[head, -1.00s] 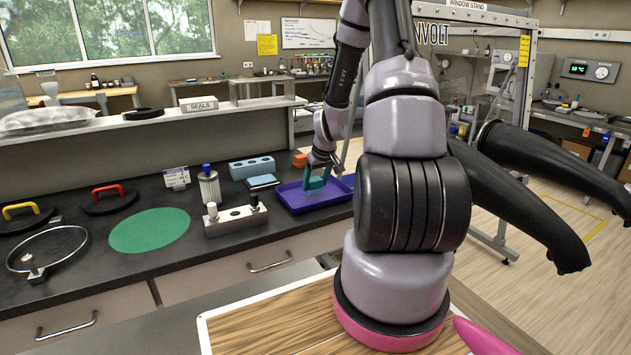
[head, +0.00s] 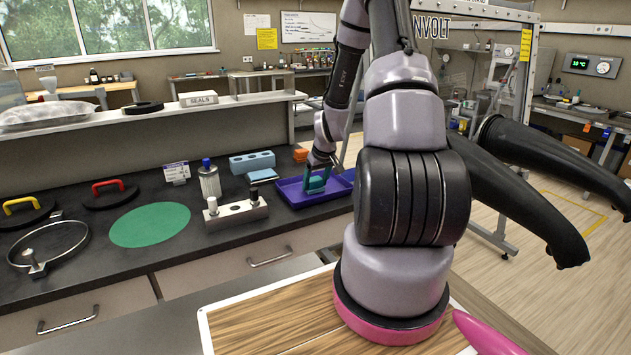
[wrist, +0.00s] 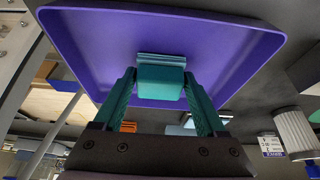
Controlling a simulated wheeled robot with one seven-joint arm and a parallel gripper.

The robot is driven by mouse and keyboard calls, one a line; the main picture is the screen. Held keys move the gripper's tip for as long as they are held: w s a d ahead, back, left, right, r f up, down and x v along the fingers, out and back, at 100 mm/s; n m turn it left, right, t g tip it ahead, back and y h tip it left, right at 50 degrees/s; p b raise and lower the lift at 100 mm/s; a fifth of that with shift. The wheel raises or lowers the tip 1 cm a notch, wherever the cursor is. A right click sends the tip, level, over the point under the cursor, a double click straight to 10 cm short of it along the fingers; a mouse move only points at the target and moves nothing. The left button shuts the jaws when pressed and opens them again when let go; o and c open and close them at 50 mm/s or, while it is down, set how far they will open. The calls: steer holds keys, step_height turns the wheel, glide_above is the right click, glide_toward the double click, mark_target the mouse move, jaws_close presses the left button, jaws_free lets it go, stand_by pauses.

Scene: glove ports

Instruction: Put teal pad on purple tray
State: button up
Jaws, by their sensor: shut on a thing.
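The purple tray (head: 341,185) lies on the dark counter, and it fills much of the wrist view (wrist: 222,32). My gripper (head: 316,186) is over the tray, pointing down, with its teal fingers low inside the rim. In the wrist view my gripper (wrist: 162,88) is shut on the teal pad (wrist: 161,80), a small block held between the fingertips. The pad is over the tray floor; I cannot tell whether it touches it. In the head view the pad is hard to tell apart from the teal fingers.
A blue block with holes (head: 252,162) and a small blue pad (head: 262,175) are left of the tray. A metal holder (head: 236,214) and a filter cylinder (head: 209,180) stand farther left. A green disc (head: 150,224) lies on the counter.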

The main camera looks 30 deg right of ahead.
steer(key=o, duration=1.2)
steer(key=shift+o, duration=0.2)
steer(key=shift+r, duration=0.1)
steer(key=v, duration=1)
steer(key=shift+r, duration=0.35)
steer(key=s+a+r+m+t, duration=0.1)
steer(key=s+a+r, duration=0.3)
steer(key=r, duration=0.4)
steer(key=s+a+r+m, duration=0.1)
steer(key=s+a+r, duration=0.35)
steer(key=r, duration=0.35)
steer(key=s+a+r+m+t, duration=0.1)
steer(key=s+a+r, duration=0.35)
steer(key=r, duration=0.35)
steer(key=s+a+r+m+y, duration=0.1)
steer(key=s+r, duration=0.3)
steer(key=s, duration=0.5)
steer(key=shift+a+m+y, duration=0.3)
steer(key=shift+a+y, duration=0.3)
steer(key=shift+a, duration=0.2)
